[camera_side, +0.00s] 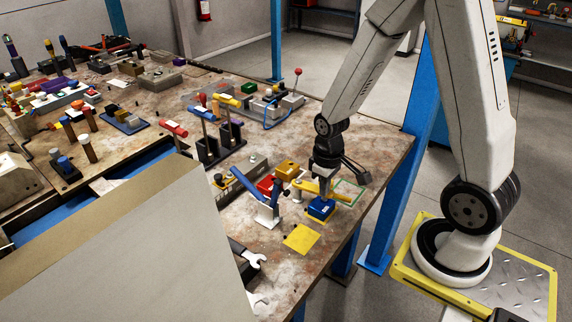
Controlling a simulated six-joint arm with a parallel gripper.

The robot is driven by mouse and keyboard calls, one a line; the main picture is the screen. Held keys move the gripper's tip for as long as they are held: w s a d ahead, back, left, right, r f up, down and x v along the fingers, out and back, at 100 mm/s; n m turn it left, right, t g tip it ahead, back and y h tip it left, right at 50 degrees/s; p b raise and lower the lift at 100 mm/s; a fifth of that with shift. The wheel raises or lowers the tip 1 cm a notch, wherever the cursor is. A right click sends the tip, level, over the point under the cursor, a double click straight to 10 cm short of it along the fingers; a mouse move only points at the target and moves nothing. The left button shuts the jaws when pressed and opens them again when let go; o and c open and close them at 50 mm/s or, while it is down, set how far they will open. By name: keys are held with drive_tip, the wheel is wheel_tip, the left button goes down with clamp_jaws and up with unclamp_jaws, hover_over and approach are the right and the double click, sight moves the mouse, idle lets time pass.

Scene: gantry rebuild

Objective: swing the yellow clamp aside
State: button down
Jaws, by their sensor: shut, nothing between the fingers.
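The yellow clamp (308,187) is a flat bar near the right edge of the workbench. It lies above a blue block (320,209), which sits on a yellow-edged patch. My gripper (327,190) points down at the clamp's right part, with its fingers shut and empty. The fingertips are small and overlap the clamp in this view, so I cannot tell whether they touch it.
A white bracket with a blue lever (246,184) stands left of the clamp. A green-outlined square (350,191) is to the right, and a yellow square (300,238) in front. Wrenches (250,257) lie near the front edge.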

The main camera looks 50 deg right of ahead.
drive_tip(key=shift+d, duration=0.1)
drive_tip(key=shift+s+d, duration=0.1)
drive_tip(key=shift+d, duration=1.2)
idle(0.4)
